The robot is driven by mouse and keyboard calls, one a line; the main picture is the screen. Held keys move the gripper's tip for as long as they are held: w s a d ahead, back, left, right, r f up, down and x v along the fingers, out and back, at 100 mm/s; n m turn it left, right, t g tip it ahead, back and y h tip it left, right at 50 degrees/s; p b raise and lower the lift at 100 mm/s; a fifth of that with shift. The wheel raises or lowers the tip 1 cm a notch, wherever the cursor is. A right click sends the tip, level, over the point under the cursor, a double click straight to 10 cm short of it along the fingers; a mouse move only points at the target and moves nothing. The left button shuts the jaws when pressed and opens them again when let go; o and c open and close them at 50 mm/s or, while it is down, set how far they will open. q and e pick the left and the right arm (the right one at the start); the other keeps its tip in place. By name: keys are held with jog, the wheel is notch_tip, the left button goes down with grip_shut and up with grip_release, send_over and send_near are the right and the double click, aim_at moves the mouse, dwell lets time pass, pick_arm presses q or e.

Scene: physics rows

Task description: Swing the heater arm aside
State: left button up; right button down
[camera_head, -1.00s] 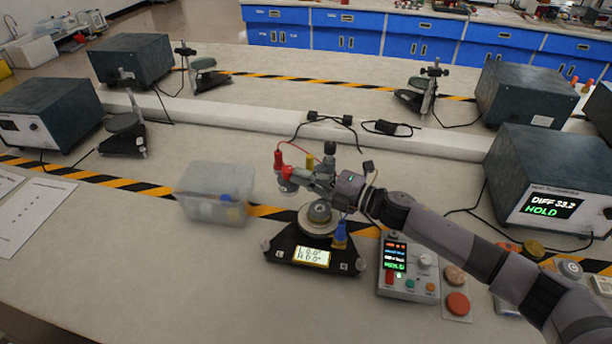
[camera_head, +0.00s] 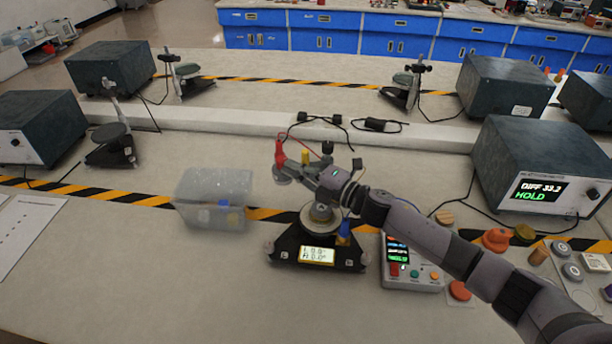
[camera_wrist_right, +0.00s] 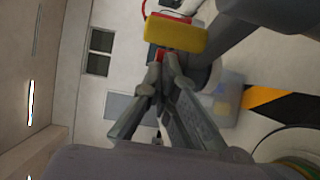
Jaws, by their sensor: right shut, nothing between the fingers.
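The heater arm (camera_head: 297,168), with red, yellow and black posts, stands above a round metal plate on the black stand (camera_head: 287,247). The stand has a lit display. My right gripper (camera_head: 314,180) reaches in from the right, its fingers beside the heater arm and above the plate. Its fingers are shut with nothing between them. In the right wrist view the shut fingertips (camera_wrist_right: 164,66) lie just by the heater arm's yellow post (camera_wrist_right: 176,34); whether they touch it is unclear. The gripper hides part of the heater arm. My left gripper is not in view.
A clear plastic box (camera_head: 212,190) stands left of the stand. A grey control box (camera_head: 412,275) with buttons is close on its right. A large meter (camera_head: 540,175) reading HOLD stands at the right.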

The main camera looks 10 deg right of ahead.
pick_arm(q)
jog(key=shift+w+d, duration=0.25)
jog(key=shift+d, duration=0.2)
pick_arm(e)
jog(key=shift+w+a, duration=0.15)
jog(key=shift+w, duration=0.15)
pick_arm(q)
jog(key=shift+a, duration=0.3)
